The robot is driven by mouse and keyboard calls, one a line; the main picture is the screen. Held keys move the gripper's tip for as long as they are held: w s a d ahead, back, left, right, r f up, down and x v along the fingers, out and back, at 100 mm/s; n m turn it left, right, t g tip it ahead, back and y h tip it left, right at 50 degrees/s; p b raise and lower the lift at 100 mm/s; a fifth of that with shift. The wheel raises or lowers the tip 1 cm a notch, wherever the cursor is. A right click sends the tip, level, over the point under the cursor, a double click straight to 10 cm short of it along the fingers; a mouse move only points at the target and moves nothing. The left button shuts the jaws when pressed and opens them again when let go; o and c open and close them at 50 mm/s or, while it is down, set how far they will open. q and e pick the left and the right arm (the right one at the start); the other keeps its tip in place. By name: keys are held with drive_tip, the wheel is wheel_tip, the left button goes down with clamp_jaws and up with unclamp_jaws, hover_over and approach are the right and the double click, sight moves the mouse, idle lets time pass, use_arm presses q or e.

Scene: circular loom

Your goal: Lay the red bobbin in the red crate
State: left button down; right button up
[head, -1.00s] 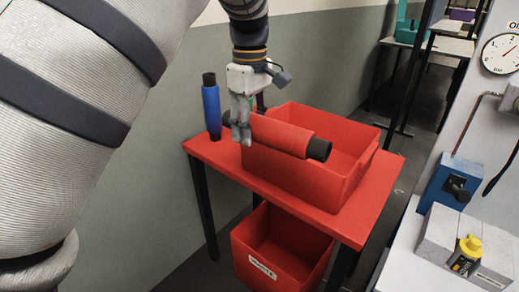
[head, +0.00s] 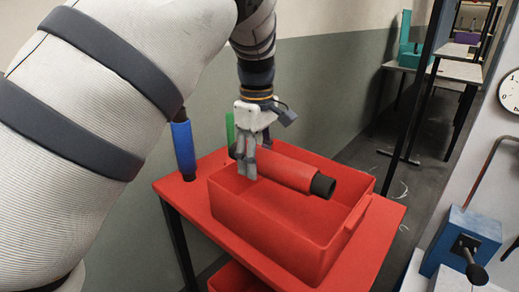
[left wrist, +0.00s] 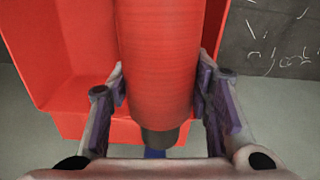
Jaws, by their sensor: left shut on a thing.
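The red bobbin (head: 285,170) has dark ends and lies roughly level in my left gripper (head: 248,168), over the red crate. It also shows in the left wrist view (left wrist: 160,65), between the two fingers (left wrist: 160,100). My left gripper is shut on the bobbin near its left end. The red crate (head: 265,232) is an open box on the red table, and its rim and inner walls show below and around the bobbin. Whether the bobbin touches the crate I cannot tell. My right gripper is not in view.
A blue bobbin (head: 183,147) stands upright on the red table (head: 175,190), left of the crate. A green thing (head: 230,130) shows partly behind my gripper. Another red crate (head: 235,278) is below the tabletop. A blue device (head: 465,240) is at the right.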

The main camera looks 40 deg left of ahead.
use_arm(q)
wheel_tip(320, 180, down, 12)
drive_tip(key=shift+w+f+b, duration=0.15)
drive_tip(key=shift+f+b, duration=0.05)
drive_tip(key=shift+b, duration=0.3)
drive_tip(key=shift+f, duration=0.8)
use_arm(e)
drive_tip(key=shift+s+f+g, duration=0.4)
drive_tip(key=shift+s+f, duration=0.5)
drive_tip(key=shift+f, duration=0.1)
use_arm(q)
drive_tip(key=shift+f, duration=0.85)
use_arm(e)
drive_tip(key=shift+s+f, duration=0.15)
use_arm(q)
drive_tip(key=c, duration=0.7)
unclamp_jaws()
drive_tip(key=shift+c, duration=0.2)
wheel_tip(320, 180, up, 12)
